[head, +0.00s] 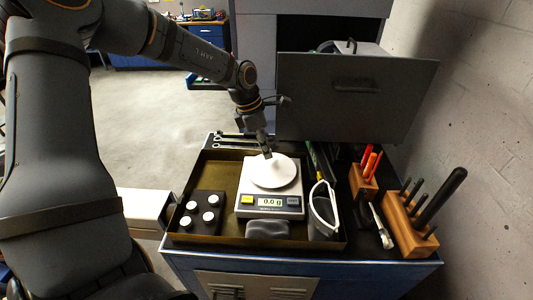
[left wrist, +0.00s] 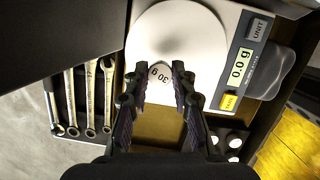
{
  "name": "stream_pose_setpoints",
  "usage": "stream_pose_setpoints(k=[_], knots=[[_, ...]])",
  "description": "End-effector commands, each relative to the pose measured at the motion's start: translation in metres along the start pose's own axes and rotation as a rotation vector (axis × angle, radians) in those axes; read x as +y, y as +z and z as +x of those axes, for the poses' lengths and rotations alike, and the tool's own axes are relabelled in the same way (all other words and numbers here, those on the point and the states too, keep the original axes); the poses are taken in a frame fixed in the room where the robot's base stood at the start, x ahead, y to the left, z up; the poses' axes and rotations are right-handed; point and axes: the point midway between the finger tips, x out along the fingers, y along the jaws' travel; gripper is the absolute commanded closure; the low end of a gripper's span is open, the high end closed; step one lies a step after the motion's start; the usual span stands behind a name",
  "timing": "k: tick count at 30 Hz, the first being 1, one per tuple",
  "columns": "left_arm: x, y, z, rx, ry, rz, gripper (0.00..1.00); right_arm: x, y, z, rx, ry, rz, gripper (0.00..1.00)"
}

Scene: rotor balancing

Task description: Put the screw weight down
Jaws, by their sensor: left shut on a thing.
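My left gripper (head: 266,152) hangs over the back of the white round pan (head: 273,172) of a digital scale (head: 270,206). It is shut on the screw weight. The scale reads 0.0 g, also in the left wrist view (left wrist: 239,65). In the head view the weight is hardly distinguishable. A black block (head: 204,227) with several white round weights stands left of the scale. My right gripper is not in view.
A brown-rimmed tray (head: 172,236) holds the scale, block, a grey rounded item (head: 268,229) and safety glasses (head: 323,207). Wrenches (left wrist: 90,97) lie behind the tray. Wooden tool holders (head: 408,225) stand at right. An upright grey panel (head: 357,97) rises behind.

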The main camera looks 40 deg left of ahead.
Motion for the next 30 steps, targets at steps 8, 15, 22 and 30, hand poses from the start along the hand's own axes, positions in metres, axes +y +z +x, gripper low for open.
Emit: stream_pose_setpoints(k=[8,15,22,30], knots=[[-0.005,0.001,0.027,0.002,-0.003,0.007,0.97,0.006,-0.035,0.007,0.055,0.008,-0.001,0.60],[-0.005,0.000,0.032,0.002,-0.003,0.007,0.97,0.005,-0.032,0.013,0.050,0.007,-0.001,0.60],[-0.005,0.000,0.030,0.002,-0.003,0.006,0.52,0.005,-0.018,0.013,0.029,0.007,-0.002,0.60],[-0.005,0.000,0.030,0.002,-0.003,0.006,0.52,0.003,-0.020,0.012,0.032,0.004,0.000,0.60]])
